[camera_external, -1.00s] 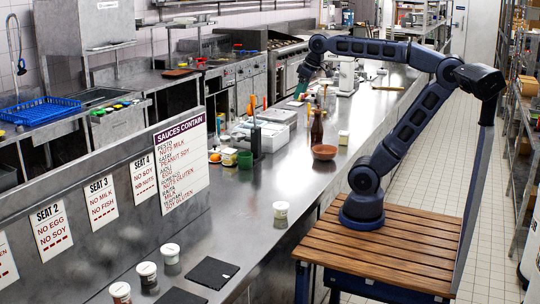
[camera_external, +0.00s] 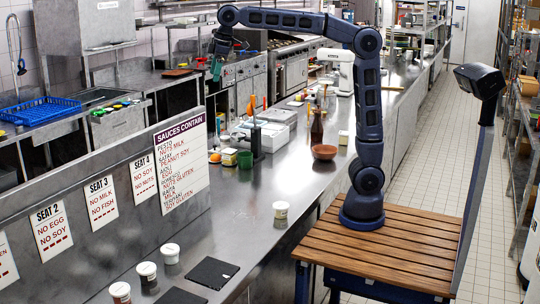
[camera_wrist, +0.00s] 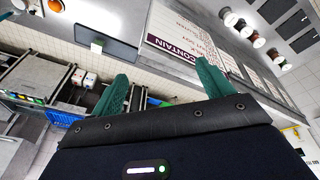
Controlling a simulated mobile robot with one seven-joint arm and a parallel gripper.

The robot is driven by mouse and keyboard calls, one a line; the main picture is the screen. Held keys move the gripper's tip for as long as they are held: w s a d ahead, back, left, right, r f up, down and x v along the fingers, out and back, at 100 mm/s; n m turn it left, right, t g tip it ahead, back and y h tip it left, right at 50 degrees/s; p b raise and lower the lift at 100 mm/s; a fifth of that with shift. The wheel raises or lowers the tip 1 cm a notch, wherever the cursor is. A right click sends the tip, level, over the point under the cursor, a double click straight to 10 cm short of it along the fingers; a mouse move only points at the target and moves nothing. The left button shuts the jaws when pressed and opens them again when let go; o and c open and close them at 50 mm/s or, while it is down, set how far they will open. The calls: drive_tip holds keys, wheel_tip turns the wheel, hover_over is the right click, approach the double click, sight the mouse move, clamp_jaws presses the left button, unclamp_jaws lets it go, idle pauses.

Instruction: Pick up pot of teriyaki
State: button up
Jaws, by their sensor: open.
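Several small pots with pale lids stand on the steel counter: one apart (camera_external: 280,210), and a front-left group with a far pot (camera_external: 170,253), a middle pot (camera_external: 147,272) and a near pot (camera_external: 121,292). Their labels are too small to read, so I cannot tell which is teriyaki. Several pots, including one with a dark red body (camera_wrist: 259,41), also show at top right in the wrist view. My gripper (camera_external: 216,68) is raised above the far side of the counter, well away from these pots. Its green fingers (camera_wrist: 160,88) are apart with nothing between them.
A sauces sign (camera_external: 182,165) and seat cards stand along the counter's left side. Dark mats (camera_external: 213,272) lie near the front pots. Counter around the lone pot is clear.

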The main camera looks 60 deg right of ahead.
drive_tip(key=w+a+f+n, duration=0.2)
drive_tip(key=w+a, duration=0.1)
drive_tip(key=a, duration=1.2)
drive_tip(key=n+g, duration=0.3)
drive_tip(key=n, duration=0.3)
hover_over(146, 267)
drive_tip(key=d, duration=0.1)
wheel_tip(146, 267, down, 41)
drive_tip(key=f, duration=0.7)
drive_tip(key=a+f, duration=0.1)
drive_tip(key=f, duration=0.2)
drive_tip(key=shift+f, duration=0.3)
drive_tip(key=c, duration=0.9)
drive_tip(key=shift+r, duration=0.1)
drive_tip(key=shift+c, duration=0.2)
